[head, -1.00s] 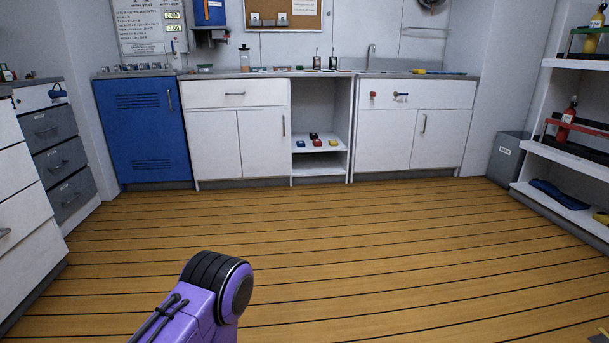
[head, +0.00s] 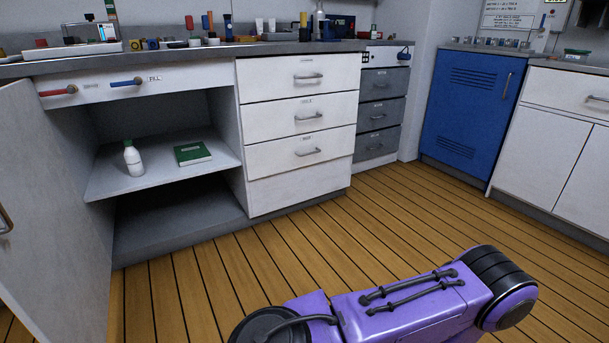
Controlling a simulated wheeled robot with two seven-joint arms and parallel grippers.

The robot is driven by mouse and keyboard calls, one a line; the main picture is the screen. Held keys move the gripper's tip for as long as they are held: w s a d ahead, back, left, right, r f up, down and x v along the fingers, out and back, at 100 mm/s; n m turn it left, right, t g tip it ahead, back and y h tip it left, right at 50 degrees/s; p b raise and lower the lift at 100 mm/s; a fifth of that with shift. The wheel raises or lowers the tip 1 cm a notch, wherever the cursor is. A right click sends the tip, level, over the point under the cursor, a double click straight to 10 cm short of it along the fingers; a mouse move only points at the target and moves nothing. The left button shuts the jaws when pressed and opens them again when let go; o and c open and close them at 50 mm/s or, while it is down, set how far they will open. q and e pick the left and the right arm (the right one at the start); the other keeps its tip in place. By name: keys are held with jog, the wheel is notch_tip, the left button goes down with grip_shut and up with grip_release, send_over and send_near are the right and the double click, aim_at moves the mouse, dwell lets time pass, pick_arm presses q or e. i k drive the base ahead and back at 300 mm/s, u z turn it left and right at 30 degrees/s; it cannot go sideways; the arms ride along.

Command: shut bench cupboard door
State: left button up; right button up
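The bench cupboard door (head: 58,200) stands wide open at the left of the head view, its handle (head: 5,220) at the left picture edge. The open cupboard has a shelf (head: 150,180) that holds a white bottle (head: 133,158) and a green book (head: 192,153). Beneath the shelf the lower space looks empty. A purple arm link of mine crosses the bottom of the view, apart from the door. Neither of my grippers shows.
A white drawer unit (head: 298,128) adjoins the cupboard on the right, under a bench top (head: 225,50) with bottles and tools. A blue locker (head: 463,115) stands further right. The wooden floor (head: 240,270) in front is clear.

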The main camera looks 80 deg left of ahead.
aim_at(56, 265)
jog(key=u, duration=4.1)
jog(key=i, duration=1)
jog(key=z, duration=0.4)
jog(key=k, duration=0.9)
jog(key=z, duration=0.05)
jog(key=i, duration=0.45)
